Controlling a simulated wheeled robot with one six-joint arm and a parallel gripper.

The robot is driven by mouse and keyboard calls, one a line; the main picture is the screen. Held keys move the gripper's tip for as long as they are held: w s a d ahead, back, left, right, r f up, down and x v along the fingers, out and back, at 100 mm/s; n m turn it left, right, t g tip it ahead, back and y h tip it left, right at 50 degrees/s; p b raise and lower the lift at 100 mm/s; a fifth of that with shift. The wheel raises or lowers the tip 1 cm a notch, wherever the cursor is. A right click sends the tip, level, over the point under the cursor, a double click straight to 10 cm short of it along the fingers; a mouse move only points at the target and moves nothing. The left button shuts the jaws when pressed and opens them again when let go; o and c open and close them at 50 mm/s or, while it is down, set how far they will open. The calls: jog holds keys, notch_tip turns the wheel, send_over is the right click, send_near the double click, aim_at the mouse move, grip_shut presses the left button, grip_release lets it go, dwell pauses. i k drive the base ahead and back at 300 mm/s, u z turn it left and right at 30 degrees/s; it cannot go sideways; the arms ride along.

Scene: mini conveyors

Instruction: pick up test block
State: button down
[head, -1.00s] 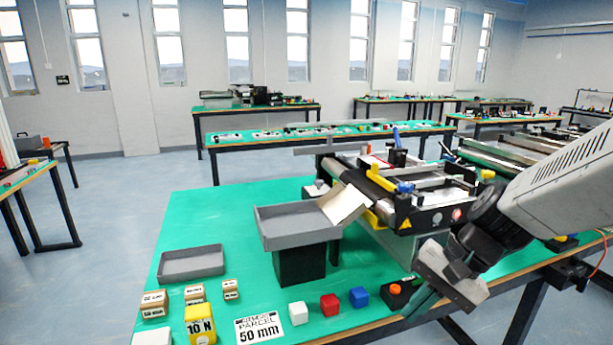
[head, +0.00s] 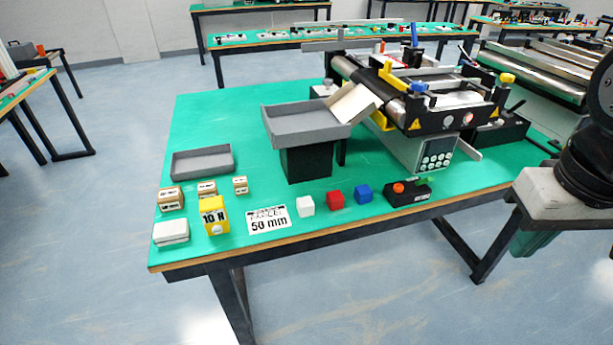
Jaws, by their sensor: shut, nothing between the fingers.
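Several small blocks stand near the front of the green table. A white cube (head: 306,206), a red cube (head: 335,200) and a blue cube (head: 363,195) stand in a row. A yellow block marked 10 N (head: 214,216) stands to their left, past a white card reading PARCEL 50 mm (head: 268,220). No label that I can read says test block, so I cannot tell which one it is. My gripper (head: 526,243) hangs at the right edge, partly out of frame, shut and empty, well to the right of the blocks.
A grey tray (head: 203,175) and small wooden labelled blocks (head: 171,198) lie at the left. A raised grey chute tray (head: 300,140) stands behind the cubes. The mini conveyor (head: 435,125) and a black button box (head: 405,199) are to the right.

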aim_at(305, 206)
jog(key=z, duration=2.45)
jog(key=k, duration=1.8)
jog(key=u, duration=2.25)
jog(key=i, duration=0.5)
jog(key=u, duration=0.15)
